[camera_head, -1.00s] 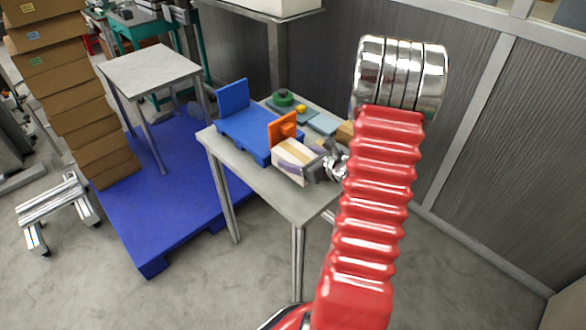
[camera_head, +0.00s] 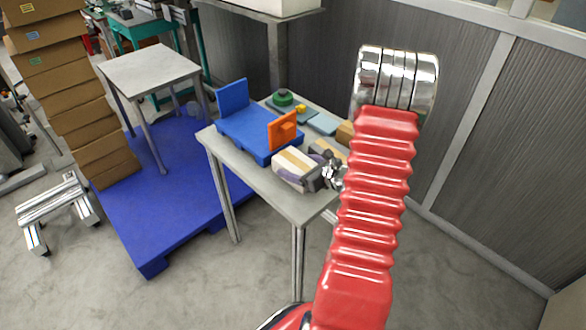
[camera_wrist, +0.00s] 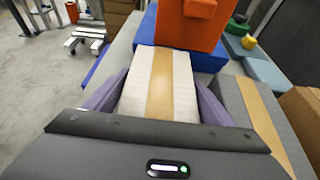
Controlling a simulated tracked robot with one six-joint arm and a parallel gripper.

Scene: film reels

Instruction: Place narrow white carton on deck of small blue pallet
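The narrow white carton (camera_head: 291,167), with a tan tape stripe, is at the near side of the small blue pallet. In the wrist view the carton (camera_wrist: 160,82) lies between my gripper's purple finger pads, which appear to press its sides. My gripper (camera_head: 308,178) is shut on it, above the grey table. Whether the carton touches the table is unclear. The small blue pallet (camera_head: 248,130) lies on the table with an upright blue panel at its far left end. An orange upright block (camera_head: 281,131) stands at its right end, just beyond the carton.
A second taped carton (camera_wrist: 243,92) stands close on the right of my gripper. Green, yellow and light-blue items (camera_head: 322,124) lie behind the pallet. The table (camera_head: 300,207) has bare space at its front. A large blue pallet (camera_head: 180,210) is on the floor to the left.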

